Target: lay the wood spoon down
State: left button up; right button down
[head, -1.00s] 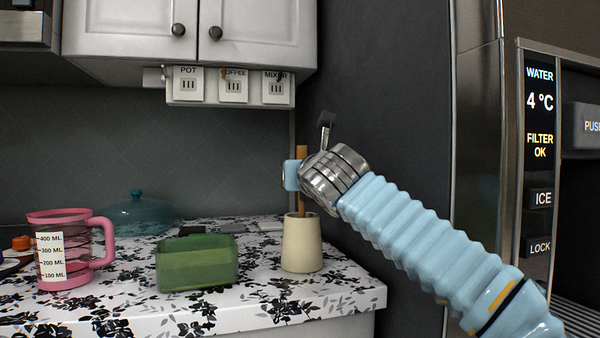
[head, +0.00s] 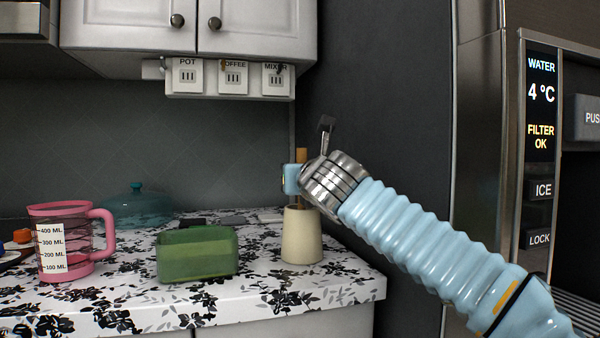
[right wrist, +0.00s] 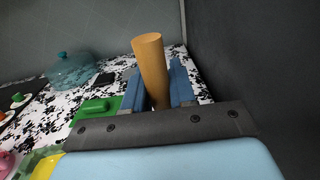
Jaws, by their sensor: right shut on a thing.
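The wood spoon's handle (head: 301,154) stands upright above a cream tapered crock (head: 301,236) near the counter's right end. My right gripper (head: 294,179) is shut on the handle just above the crock's rim. In the right wrist view the round handle (right wrist: 150,62) rises between the blue fingers of my right gripper (right wrist: 155,88). The spoon's lower end is hidden, and I cannot see how deep it sits in the crock. My left gripper is not in view.
A green open box (head: 197,255) stands left of the crock on the floral counter (head: 260,293). A pink measuring jug (head: 67,240) is at the left, and a teal lidded dish (head: 137,208) is behind. A dark wall (head: 385,130) closes the right side. The front counter strip is clear.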

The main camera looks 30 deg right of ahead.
jog(key=c, duration=0.8)
grip_release()
jog(key=shift+c, duration=0.2)
jog(key=shift+s, duration=0.15)
jog(key=b+v, duration=0.1)
jog(key=v, duration=1.2)
jog(key=shift+s+a, duration=0.15)
jog(key=shift+s, duration=0.1)
